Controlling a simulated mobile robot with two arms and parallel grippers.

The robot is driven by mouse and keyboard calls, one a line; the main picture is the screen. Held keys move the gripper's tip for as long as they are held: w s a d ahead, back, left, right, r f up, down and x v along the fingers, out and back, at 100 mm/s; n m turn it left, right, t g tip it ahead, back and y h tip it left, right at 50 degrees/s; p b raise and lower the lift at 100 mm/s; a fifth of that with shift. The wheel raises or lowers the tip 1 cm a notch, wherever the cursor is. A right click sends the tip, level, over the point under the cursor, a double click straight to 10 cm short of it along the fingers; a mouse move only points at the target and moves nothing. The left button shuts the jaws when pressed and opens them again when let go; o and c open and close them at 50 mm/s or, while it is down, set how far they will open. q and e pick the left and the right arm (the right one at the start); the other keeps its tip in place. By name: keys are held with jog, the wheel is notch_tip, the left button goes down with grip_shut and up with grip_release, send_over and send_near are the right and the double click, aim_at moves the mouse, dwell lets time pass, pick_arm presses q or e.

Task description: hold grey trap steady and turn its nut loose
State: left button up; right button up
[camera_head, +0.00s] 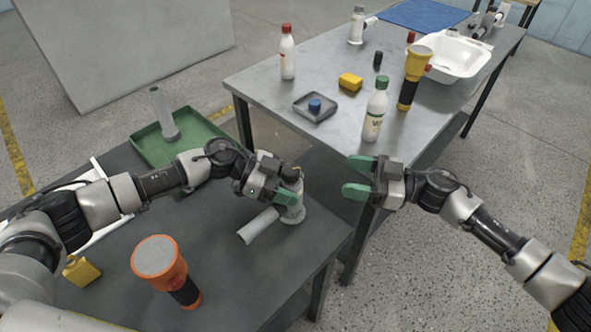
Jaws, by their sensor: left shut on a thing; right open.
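The grey trap (262,225) stands on the dark near table, close to its right corner. Its side pipe lies low toward the front left, and its upright body stands behind it. My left gripper (290,192) comes from the left and is shut on the trap's upright body, its green fingers covering part of it. The nut is hard to make out behind the fingers. My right gripper (357,178) is open and empty, to the right of the trap and apart from it. Its green fingers point left, over the gap beside the near table.
A green tray (190,152) with a grey part (163,115) sits at the back left. An orange flashlight (162,262) and a yellow block (82,271) are in front. The far table holds a green-capped bottle (374,117), a yellow flashlight (413,75), a small tray (300,108) and a white basin (455,62).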

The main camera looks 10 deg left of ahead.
aim_at(299, 174)
jog(key=a, duration=1.2)
jog(key=shift+s+f, duration=0.1)
jog(key=shift+s, duration=0.25)
jog(key=c, duration=0.9)
jog(key=shift+s+m+t+h, duration=0.1)
jog(key=shift+m+t+h, duration=0.4)
jog(key=shift+m+t, duration=1.55)
jog(key=shift+c, duration=0.2)
jog(key=shift+n+t, duration=0.25)
